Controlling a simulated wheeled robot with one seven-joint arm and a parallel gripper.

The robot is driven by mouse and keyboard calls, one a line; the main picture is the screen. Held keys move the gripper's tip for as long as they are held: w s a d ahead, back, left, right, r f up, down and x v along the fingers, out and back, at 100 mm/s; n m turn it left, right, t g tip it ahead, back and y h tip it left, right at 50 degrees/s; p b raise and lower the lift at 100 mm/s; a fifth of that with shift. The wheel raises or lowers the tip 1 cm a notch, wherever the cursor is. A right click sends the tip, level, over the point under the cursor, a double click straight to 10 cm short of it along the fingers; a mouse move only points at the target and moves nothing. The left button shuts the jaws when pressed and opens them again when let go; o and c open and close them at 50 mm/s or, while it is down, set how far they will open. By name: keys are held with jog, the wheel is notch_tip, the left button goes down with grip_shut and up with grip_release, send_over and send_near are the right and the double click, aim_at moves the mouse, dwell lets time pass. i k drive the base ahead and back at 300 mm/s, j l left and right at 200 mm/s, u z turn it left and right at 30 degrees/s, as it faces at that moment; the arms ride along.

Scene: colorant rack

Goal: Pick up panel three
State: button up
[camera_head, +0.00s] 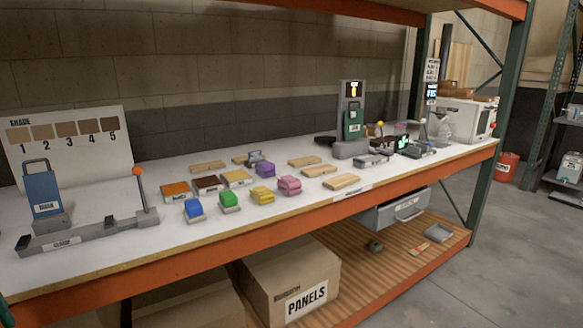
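Several light wooden panels lie flat on the white bench top: one at the back left (208,167), one in the back middle (305,161), one in front of that (319,170) and one nearest the front edge (341,182). I see no readable numbers on them, so I cannot tell which is panel three. A shade board (75,150) at the left shows brown swatches numbered 1 to 5, the third swatch (67,130) in its middle. A cardboard box marked PANELS (300,275) stands on the lower shelf. My gripper is not in view.
Orange, brown and tan trays (237,178) and several coloured blocks (229,202) occupy the bench middle. A lever device (80,236) and blue holder (43,195) stand left. A green canister stand (350,148) and white machine (463,118) stand right. Orange beams edge the shelves.

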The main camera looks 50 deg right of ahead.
aim_at(311, 172)
jog(key=k+l+u, duration=0.1)
jog(key=l, duration=0.3)
jog(key=k+l, duration=0.1)
jog(key=l, duration=0.3)
jog(key=k+l+u, duration=0.15)
jog(key=l, duration=0.65)
jog(key=k+l+u, duration=0.15)
jog(key=l, duration=0.25)
jog(key=k+l+u, duration=0.1)
jog(key=l, duration=0.25)
jog(key=k+l, duration=0.25)
jog(key=l, duration=0.15)
jog(key=k+l+u, duration=0.1)
jog(key=l, duration=0.3)
jog(key=k+l, duration=0.1)
jog(key=l, duration=0.35)
jog(key=k+l+u, duration=0.15)
jog(key=l, duration=0.65)
jog(key=k+l+u, duration=0.15)
jog(key=l, duration=0.25)
jog(key=k+l, duration=0.15)
jog(key=l, duration=0.25)
jog(key=k+l+u, duration=0.15)
jog(key=l, duration=0.25)
